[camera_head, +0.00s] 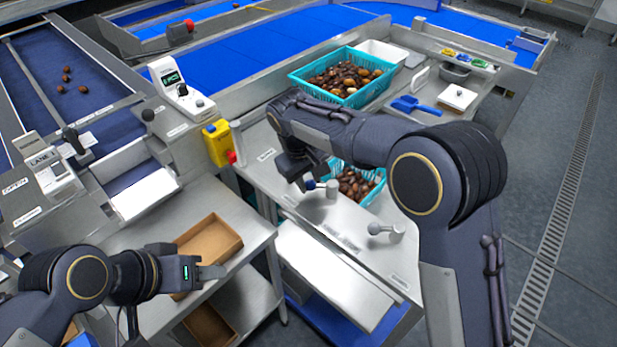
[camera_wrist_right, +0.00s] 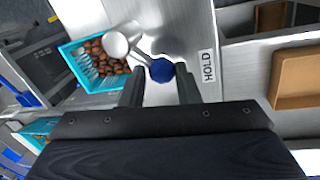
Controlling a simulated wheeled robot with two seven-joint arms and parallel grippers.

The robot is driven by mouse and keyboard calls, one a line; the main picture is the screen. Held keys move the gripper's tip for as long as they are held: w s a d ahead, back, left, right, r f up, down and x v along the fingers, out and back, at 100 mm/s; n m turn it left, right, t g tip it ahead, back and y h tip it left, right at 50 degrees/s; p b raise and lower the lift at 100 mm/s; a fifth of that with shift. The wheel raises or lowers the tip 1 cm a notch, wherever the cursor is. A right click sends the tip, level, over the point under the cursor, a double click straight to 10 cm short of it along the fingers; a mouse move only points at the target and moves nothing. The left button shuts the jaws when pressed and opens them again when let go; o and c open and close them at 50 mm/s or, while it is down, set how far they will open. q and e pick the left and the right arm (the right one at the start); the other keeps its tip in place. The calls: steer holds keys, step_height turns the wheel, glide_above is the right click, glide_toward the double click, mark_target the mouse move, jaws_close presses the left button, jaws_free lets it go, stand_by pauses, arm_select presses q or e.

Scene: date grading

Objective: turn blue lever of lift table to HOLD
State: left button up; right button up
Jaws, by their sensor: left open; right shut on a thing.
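The blue lever's ball knob (camera_wrist_right: 161,70) sits between the fingers of my right gripper (camera_wrist_right: 160,88) in the right wrist view. Its arm runs to a pale round pivot (camera_wrist_right: 115,45). The HOLD label (camera_wrist_right: 208,66) is just right of the knob, and the lever points roughly toward it. In the head view the blue knob (camera_head: 310,185) shows just below my right gripper (camera_head: 303,182), left of the pivot (camera_head: 332,188) on the steel lift table (camera_head: 345,225). My left gripper (camera_head: 212,272) is open and empty, beside a brown tray (camera_head: 222,249).
A second lever (camera_head: 386,231) with a grey knob stands nearer on the same table. A teal crate of dates (camera_head: 379,190) is close behind the blue lever; another teal crate (camera_head: 320,92) is farther back. A yellow box with a red button (camera_head: 217,143) stands to the left.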

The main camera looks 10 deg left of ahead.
steer(key=shift+d, duration=0.15)
steer(key=o, duration=1)
steer(key=shift+c, duration=0.2)
steer(key=shift+r, duration=0.3)
step_height(320, 180, up, 7)
steer(key=s+a, duration=0.1)
steer(key=shift+b, duration=0.4)
steer(key=shift+a, duration=0.1)
